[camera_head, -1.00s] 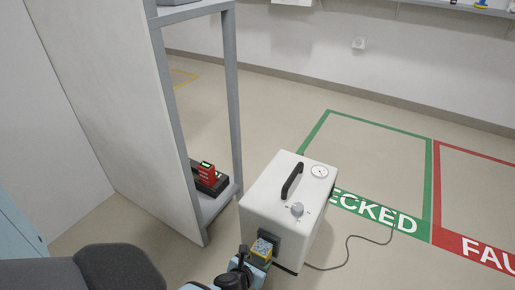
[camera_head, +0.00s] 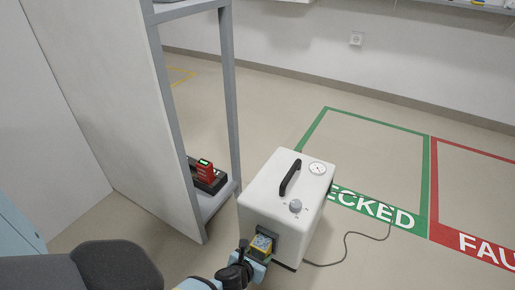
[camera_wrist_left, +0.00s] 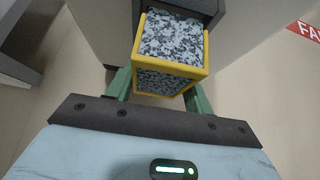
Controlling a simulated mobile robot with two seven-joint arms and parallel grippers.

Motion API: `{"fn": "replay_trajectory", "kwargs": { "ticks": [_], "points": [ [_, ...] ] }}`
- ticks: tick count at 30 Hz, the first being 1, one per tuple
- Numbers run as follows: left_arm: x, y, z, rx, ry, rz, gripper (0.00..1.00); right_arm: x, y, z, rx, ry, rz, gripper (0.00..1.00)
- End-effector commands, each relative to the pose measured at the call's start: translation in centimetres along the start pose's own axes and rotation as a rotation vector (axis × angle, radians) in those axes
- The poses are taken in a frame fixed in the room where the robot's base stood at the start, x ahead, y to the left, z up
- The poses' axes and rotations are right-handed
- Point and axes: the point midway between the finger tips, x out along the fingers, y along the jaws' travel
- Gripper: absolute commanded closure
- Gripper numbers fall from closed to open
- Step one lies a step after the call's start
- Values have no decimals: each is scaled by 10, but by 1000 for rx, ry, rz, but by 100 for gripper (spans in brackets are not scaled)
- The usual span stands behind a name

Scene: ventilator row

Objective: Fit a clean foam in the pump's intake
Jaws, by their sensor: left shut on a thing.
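The pump (camera_head: 262,205) is a white box with a black handle, a gauge and a grey knob on top. Its dark intake (camera_head: 268,229) is low on the face towards me. My left gripper (camera_head: 259,251) is shut on a grey speckled foam in a yellow frame (camera_head: 261,243), held at the intake. In the left wrist view the framed foam (camera_wrist_left: 168,42) sits between the green fingers of the gripper (camera_wrist_left: 160,88), its far end against the dark intake housing (camera_wrist_left: 204,8). How far it goes inside cannot be told. My right gripper is not in view.
A cable (camera_head: 347,246) runs on the floor to the pump's right. Green (camera_head: 376,124) and red (camera_head: 433,190) floor markings lie behind it, mostly clear.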

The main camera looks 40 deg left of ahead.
Motion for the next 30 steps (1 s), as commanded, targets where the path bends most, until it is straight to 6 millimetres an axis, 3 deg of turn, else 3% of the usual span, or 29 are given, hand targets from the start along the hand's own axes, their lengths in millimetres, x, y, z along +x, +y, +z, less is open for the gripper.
{"fn": "replay_trajectory", "kwargs": {
  "ticks": [12, 30],
  "points": [
    [6, 0, 4, 1, -1, 0, 75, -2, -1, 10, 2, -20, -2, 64],
    [13, 0, 9, 1, 0, 0, 75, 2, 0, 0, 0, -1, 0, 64]
  ]
}}
